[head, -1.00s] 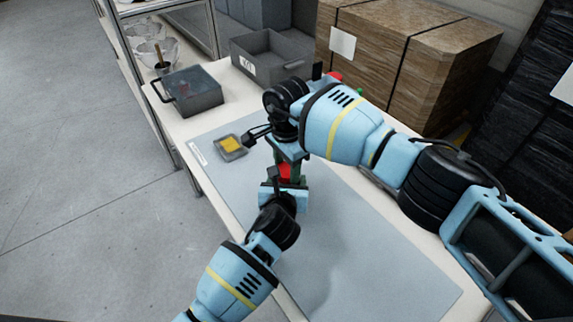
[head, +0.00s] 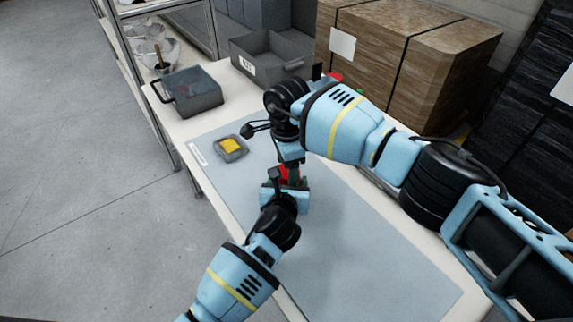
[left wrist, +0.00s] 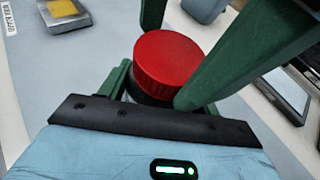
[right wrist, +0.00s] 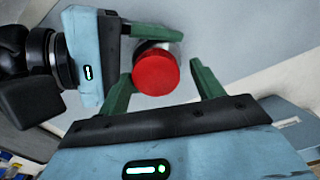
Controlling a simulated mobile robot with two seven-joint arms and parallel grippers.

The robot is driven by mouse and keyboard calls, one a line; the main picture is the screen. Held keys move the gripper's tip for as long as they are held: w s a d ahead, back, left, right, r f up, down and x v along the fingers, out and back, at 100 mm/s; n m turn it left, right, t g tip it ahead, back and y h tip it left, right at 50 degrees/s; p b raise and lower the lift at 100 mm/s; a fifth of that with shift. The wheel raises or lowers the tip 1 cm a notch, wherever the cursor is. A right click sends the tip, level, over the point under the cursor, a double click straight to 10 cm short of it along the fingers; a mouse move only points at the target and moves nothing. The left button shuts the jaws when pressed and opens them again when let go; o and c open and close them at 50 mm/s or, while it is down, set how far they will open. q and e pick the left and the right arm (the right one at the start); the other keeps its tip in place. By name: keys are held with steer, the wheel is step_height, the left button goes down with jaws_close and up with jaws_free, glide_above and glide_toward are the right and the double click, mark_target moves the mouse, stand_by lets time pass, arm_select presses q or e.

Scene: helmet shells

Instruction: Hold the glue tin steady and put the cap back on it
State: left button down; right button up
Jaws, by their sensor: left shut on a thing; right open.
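The red cap (left wrist: 170,62) is on top of the glue tin (left wrist: 148,97), whose dark side shows just below it in the left wrist view. The cap looks about level; I cannot tell if it is fully seated. My left gripper (head: 287,190) is shut on the tin, which is mostly hidden. My right gripper (head: 289,172) is open over the tin. In the right wrist view the cap (right wrist: 156,75) lies between its spread green fingers, closer to the left finger, with a clear gap to the right one.
A small grey dish with a yellow pad (head: 231,148) lies on the grey mat (head: 370,250). A grey bin with a handle (head: 192,92) and a labelled grey bin (head: 268,58) stand behind. A strapped brown stack (head: 400,60) is at the back. The mat's right part is clear.

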steer(key=shift+s+a+f, duration=0.1)
steer(key=shift+s, duration=0.1)
steer(key=shift+r, duration=2.35)
steer(key=shift+c, duration=0.3)
steer(key=shift+c, duration=1)
steer(key=shift+r+n, duration=1.7)
steer(key=shift+f, duration=0.1)
steer(key=shift+f, duration=3.95)
